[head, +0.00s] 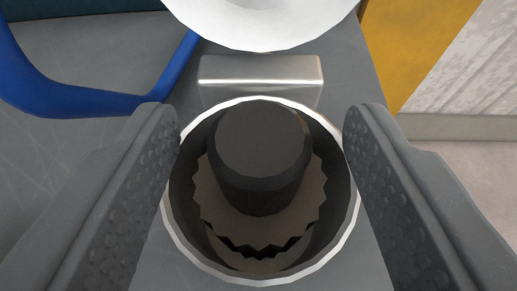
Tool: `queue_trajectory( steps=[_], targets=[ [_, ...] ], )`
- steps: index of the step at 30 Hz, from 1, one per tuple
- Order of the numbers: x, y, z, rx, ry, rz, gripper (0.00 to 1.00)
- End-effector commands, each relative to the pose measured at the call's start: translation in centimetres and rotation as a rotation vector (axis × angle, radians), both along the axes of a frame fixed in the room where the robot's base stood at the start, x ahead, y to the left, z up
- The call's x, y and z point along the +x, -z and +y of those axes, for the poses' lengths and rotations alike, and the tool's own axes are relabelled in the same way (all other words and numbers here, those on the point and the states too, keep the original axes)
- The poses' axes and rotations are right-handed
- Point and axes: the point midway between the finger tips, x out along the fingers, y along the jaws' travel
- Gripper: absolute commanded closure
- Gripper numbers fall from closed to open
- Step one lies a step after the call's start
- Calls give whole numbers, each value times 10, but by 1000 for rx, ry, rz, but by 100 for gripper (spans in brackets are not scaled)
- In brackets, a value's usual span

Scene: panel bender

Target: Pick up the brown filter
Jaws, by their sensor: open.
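The brown filter (290,211) sits inside a round metal housing (172,219) with a bright rim. Its brown, jagged-edged part shows around and below a dark cylindrical knob (262,140) that rises from its middle. The knob hides part of the filter. My gripper (262,120) is open, with one dark, textured finger on each side of the housing opening. Nothing is between the fingers' pads except the view of the knob and filter below or beyond them. I cannot tell how far the fingertips are above the rim.
A shiny metal block (262,70) stands just beyond the housing. A white round part (265,25) is at the top middle. A blue curved tube or handle (95,103) is at upper left. A yellow panel (415,45) stands at upper right.

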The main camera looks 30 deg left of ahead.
Motion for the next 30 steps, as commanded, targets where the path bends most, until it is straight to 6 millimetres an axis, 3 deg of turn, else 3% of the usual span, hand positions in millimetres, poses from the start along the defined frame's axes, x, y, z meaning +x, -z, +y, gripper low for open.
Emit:
queue_trajectory(
  steps=[4,12,18,30],
  targets=[
    [12,8,6,-2,2,2,47],
    [14,7,7,-1,1,2,47],
    [14,7,8,-2,1,1,100],
    [14,0,8,-2,1,0,100]
  ],
)
